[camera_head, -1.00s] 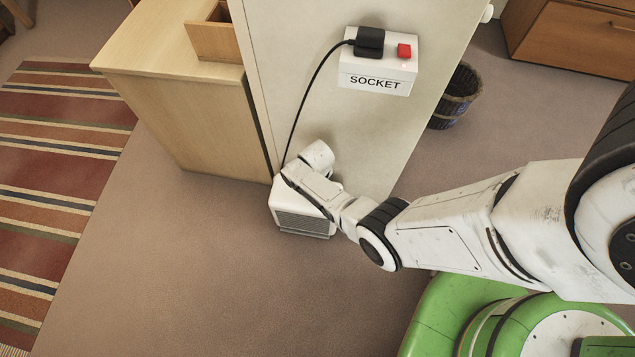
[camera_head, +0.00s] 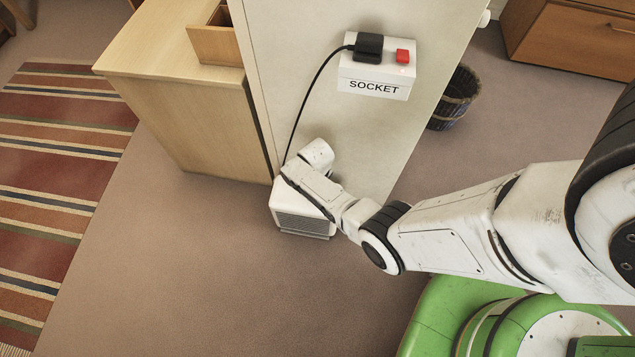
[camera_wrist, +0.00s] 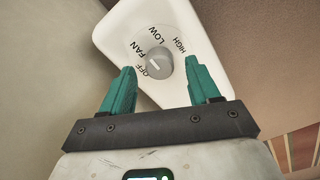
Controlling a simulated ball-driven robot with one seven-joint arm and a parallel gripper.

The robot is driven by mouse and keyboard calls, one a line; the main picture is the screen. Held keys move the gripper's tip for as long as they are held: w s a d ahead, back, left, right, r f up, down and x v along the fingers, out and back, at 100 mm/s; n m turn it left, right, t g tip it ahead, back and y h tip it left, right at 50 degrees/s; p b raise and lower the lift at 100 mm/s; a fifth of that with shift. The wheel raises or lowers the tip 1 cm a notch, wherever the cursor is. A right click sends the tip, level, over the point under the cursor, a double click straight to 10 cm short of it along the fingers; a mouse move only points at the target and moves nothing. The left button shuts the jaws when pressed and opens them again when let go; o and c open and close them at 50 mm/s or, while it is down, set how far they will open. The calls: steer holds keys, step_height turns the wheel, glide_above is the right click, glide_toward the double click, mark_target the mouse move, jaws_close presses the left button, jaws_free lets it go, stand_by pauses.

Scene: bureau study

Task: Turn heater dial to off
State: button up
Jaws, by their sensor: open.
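The small white heater (camera_head: 302,219) stands on the floor against the pale panel in the head view, partly covered by my arm. Its white top (camera_wrist: 118,38) fills the upper middle of the wrist view. The round grey dial (camera_wrist: 160,61) sits there with the labels OFF, FAN, LOW and HIGH around it. A pale mark on the dial points to the lower left, toward the OFF side; its exact setting is hard to tell. My gripper (camera_wrist: 160,68) is open, with one teal finger on each side of the dial and gaps between. The head view hides the dial and fingers.
A black cable runs from the heater up to the white SOCKET box (camera_head: 375,78), which has a red switch (camera_head: 403,56). A wooden desk (camera_head: 190,120) stands left of the panel, a dark basket (camera_head: 452,100) right. The floor in front is clear.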

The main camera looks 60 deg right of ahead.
step_height(320, 180, up, 9)
steer(key=p, duration=0.3)
steer(key=shift+p, duration=0.35)
steer(key=shift+a+f, duration=0.1)
steer(key=s+a+r+t, duration=0.1)
steer(key=s+a+r, duration=0.55)
steer(key=r, duration=0.35)
steer(key=s+a+r, duration=0.5)
steer(key=s+r, duration=0.3)
steer(key=r, duration=0.3)
step_height(320, 180, up, 15)
steer(key=p, duration=1.5)
steer(key=shift+w+f+n, duration=0.15)
steer(key=shift+w+n, duration=0.15)
steer(key=shift+n, duration=0.1)
